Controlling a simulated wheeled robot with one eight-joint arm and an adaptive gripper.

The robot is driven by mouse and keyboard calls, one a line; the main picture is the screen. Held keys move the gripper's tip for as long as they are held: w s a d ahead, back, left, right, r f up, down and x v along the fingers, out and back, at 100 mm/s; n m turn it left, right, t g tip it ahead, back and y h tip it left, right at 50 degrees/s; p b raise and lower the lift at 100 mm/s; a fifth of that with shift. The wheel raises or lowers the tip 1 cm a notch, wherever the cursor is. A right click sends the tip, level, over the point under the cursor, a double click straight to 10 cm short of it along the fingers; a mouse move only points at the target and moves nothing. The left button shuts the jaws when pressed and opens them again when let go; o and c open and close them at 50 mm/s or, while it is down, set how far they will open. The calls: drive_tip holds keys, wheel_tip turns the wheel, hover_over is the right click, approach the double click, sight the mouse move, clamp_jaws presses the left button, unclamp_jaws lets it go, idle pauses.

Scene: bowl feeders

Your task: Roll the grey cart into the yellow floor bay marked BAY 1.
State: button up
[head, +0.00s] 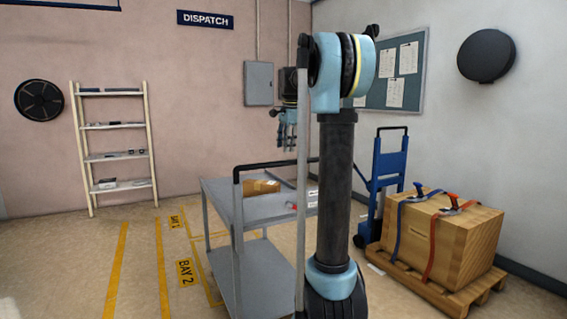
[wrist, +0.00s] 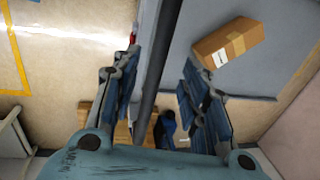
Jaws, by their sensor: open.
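The grey cart (head: 226,205) stands mid-picture in the head view, with a dark push handle (head: 275,163) along its top. Its grey deck shows in the wrist view (wrist: 250,75). The floor label BAY 1 (head: 174,221) and yellow lines lie left of and behind the cart, partly hidden by it. My gripper (head: 289,150) is open, fingers down, above the cart near the handle. In the wrist view, the dark handle bar (wrist: 162,65) runs between the spread fingers of my gripper (wrist: 159,72); I cannot tell the height gap or any contact.
A brown box (head: 262,187) lies on the cart's deck. BAY 2 (head: 185,273) is marked nearer on the floor. A white shelf rack (head: 115,155) stands at the left wall. A blue hand truck (head: 385,180) and a strapped wooden crate (head: 460,240) on a pallet stand right.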

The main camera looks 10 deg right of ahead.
drive_tip(key=f, duration=0.2)
drive_tip(key=w+f, duration=0.1)
drive_tip(key=f, duration=0.4)
drive_tip(key=shift+w+a+f, duration=0.15)
drive_tip(key=shift+a, duration=0.05)
drive_tip(key=shift+a, duration=0.1)
clamp_jaws()
